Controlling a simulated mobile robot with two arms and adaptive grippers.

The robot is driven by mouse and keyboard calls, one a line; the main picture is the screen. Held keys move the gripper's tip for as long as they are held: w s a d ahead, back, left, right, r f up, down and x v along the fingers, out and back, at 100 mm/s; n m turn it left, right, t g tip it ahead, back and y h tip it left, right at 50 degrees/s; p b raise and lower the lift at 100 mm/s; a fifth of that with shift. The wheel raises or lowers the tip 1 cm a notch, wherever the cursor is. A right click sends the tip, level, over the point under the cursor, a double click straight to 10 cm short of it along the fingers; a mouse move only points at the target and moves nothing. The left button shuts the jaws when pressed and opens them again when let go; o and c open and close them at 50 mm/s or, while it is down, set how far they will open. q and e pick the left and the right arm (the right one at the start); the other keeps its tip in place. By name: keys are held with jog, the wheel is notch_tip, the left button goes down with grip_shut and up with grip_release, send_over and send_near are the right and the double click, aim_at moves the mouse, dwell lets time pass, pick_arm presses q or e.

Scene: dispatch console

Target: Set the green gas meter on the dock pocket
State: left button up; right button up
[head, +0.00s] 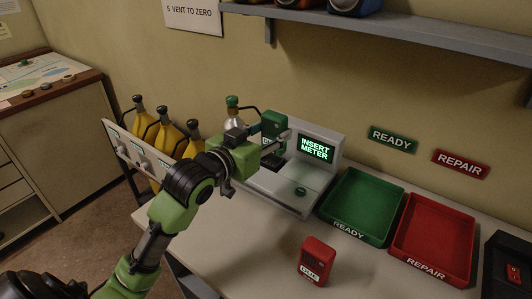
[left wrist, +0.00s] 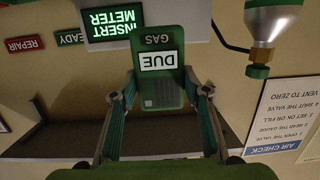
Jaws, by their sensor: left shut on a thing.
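The green gas meter (head: 273,123) is held up in front of the grey dock console (head: 300,180), whose screen (head: 316,148) reads INSERT METER. In the left wrist view the meter (left wrist: 158,92) appears upside down, with GAS and a white DUE label. My left gripper (head: 275,143) is shut on it, one finger along each side; the fingers also show in the left wrist view (left wrist: 160,98). The meter appears above the console's left part. My right gripper is not in view.
A red meter (head: 317,261) marked DUE stands on the counter. A green READY tray (head: 348,232) and a red REPAIR tray (head: 435,265) lie right of the console. Yellow cylinders (head: 167,136) and a silver bottle (head: 233,115) stand left and behind. A shelf (head: 400,33) runs above.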

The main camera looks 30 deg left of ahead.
aim_at(266, 139)
pick_arm(q)
jog(key=shift+w+a+f, duration=0.65)
jog(key=shift+w+f, duration=0.2)
jog(key=shift+f, duration=0.75)
jog(key=shift+w+a+f, duration=0.65)
jog(key=shift+w+f, duration=0.2)
jog(key=shift+f, duration=0.7)
jog(key=shift+w+a+f, duration=0.65)
jog(key=shift+w+f, duration=0.2)
jog(key=shift+f, duration=0.75)
jog(key=o, duration=1.2)
jog(key=shift+f, duration=0.2)
jog(key=shift+o, duration=0.2)
jog(key=shift+r, duration=0.1)
jog(key=shift+s, duration=0.2)
jog(key=s+a+r+b, duration=0.1)
jog(key=s+r, duration=0.1)
jog(key=s, duration=0.9)
jog(key=shift+s+a, duration=0.15)
jog(key=shift+s, duration=0.1)
